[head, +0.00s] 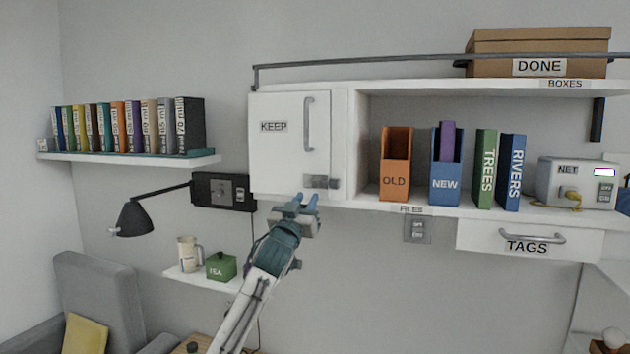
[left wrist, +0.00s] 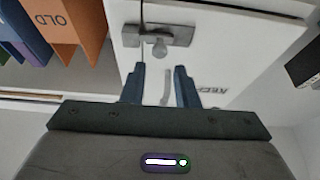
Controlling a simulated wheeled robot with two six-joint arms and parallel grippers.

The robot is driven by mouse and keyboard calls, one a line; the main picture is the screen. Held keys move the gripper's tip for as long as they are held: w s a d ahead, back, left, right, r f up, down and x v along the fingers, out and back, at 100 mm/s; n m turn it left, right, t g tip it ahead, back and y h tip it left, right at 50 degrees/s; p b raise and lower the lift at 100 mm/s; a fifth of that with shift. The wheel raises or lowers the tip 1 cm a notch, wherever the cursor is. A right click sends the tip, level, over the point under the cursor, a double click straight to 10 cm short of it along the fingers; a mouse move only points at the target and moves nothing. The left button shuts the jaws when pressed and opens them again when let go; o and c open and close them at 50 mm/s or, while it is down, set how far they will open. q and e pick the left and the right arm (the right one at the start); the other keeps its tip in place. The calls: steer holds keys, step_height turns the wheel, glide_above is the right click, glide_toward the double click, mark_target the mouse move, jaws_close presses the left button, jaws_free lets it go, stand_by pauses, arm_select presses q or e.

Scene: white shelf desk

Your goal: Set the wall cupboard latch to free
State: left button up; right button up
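The white wall cupboard (head: 285,155) with the KEEP label hangs at the middle left, its door closed. Its grey latch (head: 321,182) sits at the door's lower right corner, below the vertical handle (head: 309,124). The latch also shows in the left wrist view (left wrist: 157,36), with a small rounded knob (left wrist: 160,50) on it. My left gripper (head: 305,200) is just below the latch. In the left wrist view its two blue fingers (left wrist: 159,82) are apart with nothing between them, and the latch lies beyond the tips. My right gripper is not in view.
An open shelf right of the cupboard holds an orange OLD file (head: 395,168), a blue NEW file (head: 446,174) and books. A black wall box (head: 223,191) and a small shelf with a green TEA box (head: 221,267) are left of my arm.

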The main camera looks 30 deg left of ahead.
mark_target(314, 185)
arm_select(q)
steer(key=p+x, duration=0.1)
steer(key=x, duration=0.1)
steer(key=p+x, duration=0.1)
steer(key=x, duration=0.2)
steer(key=shift+s+d+r, duration=0.15)
steer(key=shift+r, duration=0.05)
steer(key=shift+w+a+p, duration=0.25)
steer(key=shift+w+p, duration=0.3)
steer(key=shift+w, duration=0.2)
jaws_close()
